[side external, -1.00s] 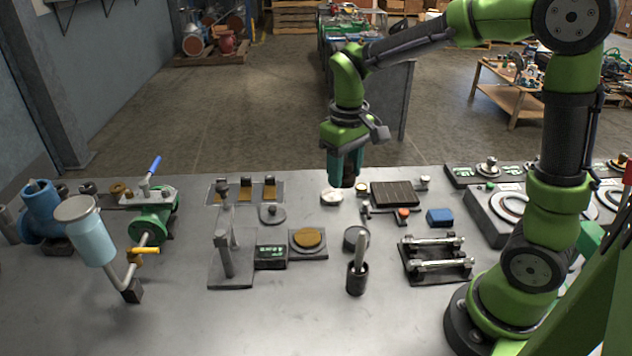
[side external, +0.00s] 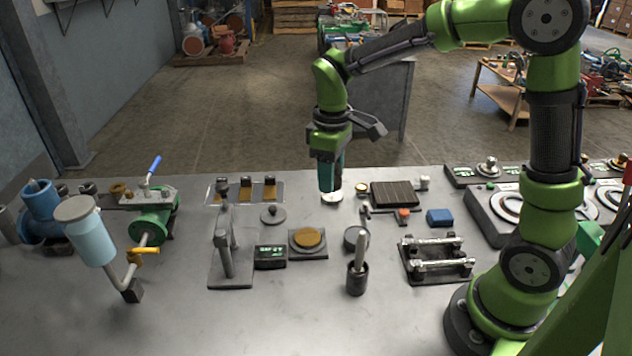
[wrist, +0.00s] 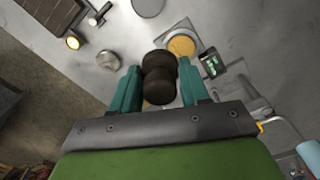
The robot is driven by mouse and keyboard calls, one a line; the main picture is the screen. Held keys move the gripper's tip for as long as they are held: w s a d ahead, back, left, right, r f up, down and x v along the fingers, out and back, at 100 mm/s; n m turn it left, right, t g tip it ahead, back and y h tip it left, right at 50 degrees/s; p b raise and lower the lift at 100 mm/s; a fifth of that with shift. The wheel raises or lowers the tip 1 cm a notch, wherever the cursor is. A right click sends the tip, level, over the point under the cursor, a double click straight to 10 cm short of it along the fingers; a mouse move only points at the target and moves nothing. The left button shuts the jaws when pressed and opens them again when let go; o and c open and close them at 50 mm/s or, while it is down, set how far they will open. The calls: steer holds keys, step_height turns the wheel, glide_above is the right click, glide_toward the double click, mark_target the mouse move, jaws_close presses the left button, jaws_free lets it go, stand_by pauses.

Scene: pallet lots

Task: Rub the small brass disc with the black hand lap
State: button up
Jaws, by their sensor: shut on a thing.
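The small brass disc (side external: 309,238) lies flat on a square grey plate (side external: 296,252) in the middle of the bench. It also shows in the wrist view (wrist: 182,46), beyond my fingertips. My gripper (side external: 330,196) is over the back of the bench, behind and a little right of the disc, and apart from it. In the wrist view my gripper (wrist: 160,85) is shut on a dark, rounded, knob-like piece, which looks like the black hand lap (wrist: 159,68). The underside of the lap is hidden.
A dark display box (side external: 270,257) and a grey stand (side external: 228,258) are left of the disc. A grey round puck (side external: 354,234) and a cup with a rod (side external: 357,279) are to its right. A knobbed grey disc (side external: 272,215) lies behind.

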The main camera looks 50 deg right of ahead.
mark_target(318, 233)
steer(key=shift+w+a+f+n, duration=0.1)
steer(key=shift+a+f+n, duration=0.15)
steer(key=shift+f+n, duration=1.1)
steer(key=shift+a+f+n, duration=0.3)
steer(key=shift+f+n, duration=0.1)
steer(key=shift+f, duration=2)
steer(key=shift+w+a+f+n, duration=0.1)
steer(key=shift+a+f+n, duration=0.15)
steer(key=shift+f+n, duration=1.1)
steer(key=shift+w+a+f+m, duration=0.2)
steer(key=shift+f+m, duration=0.05)
steer(key=shift+f, duration=0.3)
steer(key=shift+w+a+f+m, duration=0.15)
steer(key=shift+f+m, duration=0.1)
steer(key=shift+f, duration=0.25)
steer(key=shift+w+a, duration=2.15)
steer(key=shift+s+d+r, duration=0.1)
steer(key=shift+s+d, duration=2.45)
steer(key=shift+r, duration=3.9)
steer(key=shift+a, duration=0.1)
